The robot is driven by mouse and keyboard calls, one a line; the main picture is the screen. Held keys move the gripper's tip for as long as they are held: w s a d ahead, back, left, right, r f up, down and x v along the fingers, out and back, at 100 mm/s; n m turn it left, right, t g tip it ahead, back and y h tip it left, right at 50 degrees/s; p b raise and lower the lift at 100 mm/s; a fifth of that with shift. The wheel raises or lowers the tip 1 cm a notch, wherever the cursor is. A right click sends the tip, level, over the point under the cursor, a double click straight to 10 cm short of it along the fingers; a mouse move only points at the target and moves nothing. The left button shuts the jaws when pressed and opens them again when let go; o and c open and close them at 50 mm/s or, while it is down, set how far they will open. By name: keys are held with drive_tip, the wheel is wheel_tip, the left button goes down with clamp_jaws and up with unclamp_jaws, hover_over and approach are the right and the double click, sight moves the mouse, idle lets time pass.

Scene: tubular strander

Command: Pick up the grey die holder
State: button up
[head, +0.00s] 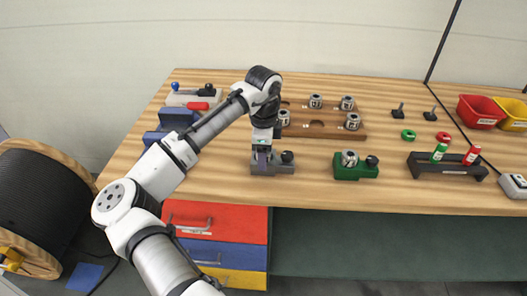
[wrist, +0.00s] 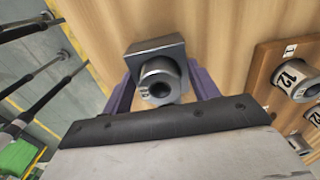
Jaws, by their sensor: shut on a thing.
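The grey die holder (head: 274,169) is a grey block with a black knob at its right end, near the front edge of the bench. My gripper (head: 262,160) points down over its left part and is shut on it. In the wrist view the grey die holder (wrist: 155,47) lies between the purple fingers of my gripper (wrist: 161,82), with a silver ring-shaped die (wrist: 160,80) on it. The knob is hidden there. I cannot tell whether the holder touches the bench.
A wooden tray (head: 325,126) with several silver dies stands behind. A green die holder (head: 355,172) is to the right, then a black rack (head: 445,168) with green and red tools. Blue blocks (head: 176,119) stand left. Bench top (head: 310,190) in front is clear.

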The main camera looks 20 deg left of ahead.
drive_tip(key=shift+r, duration=0.15)
drive_tip(key=shift+r+p, duration=4)
drive_tip(key=shift+r, duration=0.9)
